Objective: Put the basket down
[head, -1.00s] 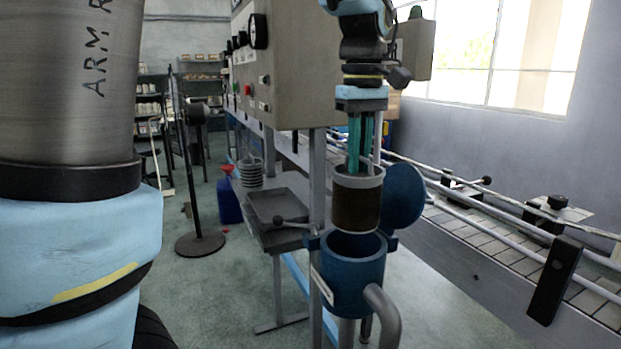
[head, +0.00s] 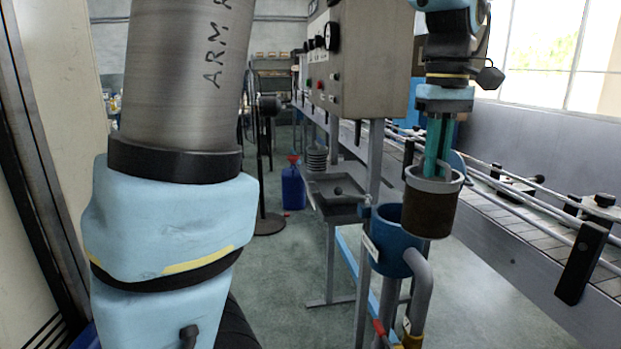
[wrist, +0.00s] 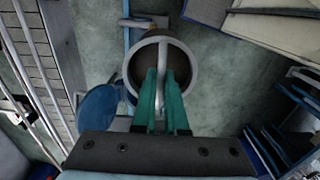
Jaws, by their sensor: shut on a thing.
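The basket (head: 428,212) is a brown cylinder with a light grey rim and a handle. My gripper (head: 436,172) has its green fingers shut on that handle and holds the basket upright in the air. In the head view the basket hangs in front of and right of the open blue pot (head: 392,257), covering part of its mouth. In the wrist view my gripper (wrist: 163,78) points at the handle across the basket's round rim (wrist: 131,62). The basket's inside looks dark.
A grey metal tray (head: 325,187) on a stand is left of the pot, under the control box (head: 375,60). A blue jug (head: 293,188) stands on the floor behind. A conveyor (head: 520,225) runs along the right. Open floor (head: 285,270) lies at front left.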

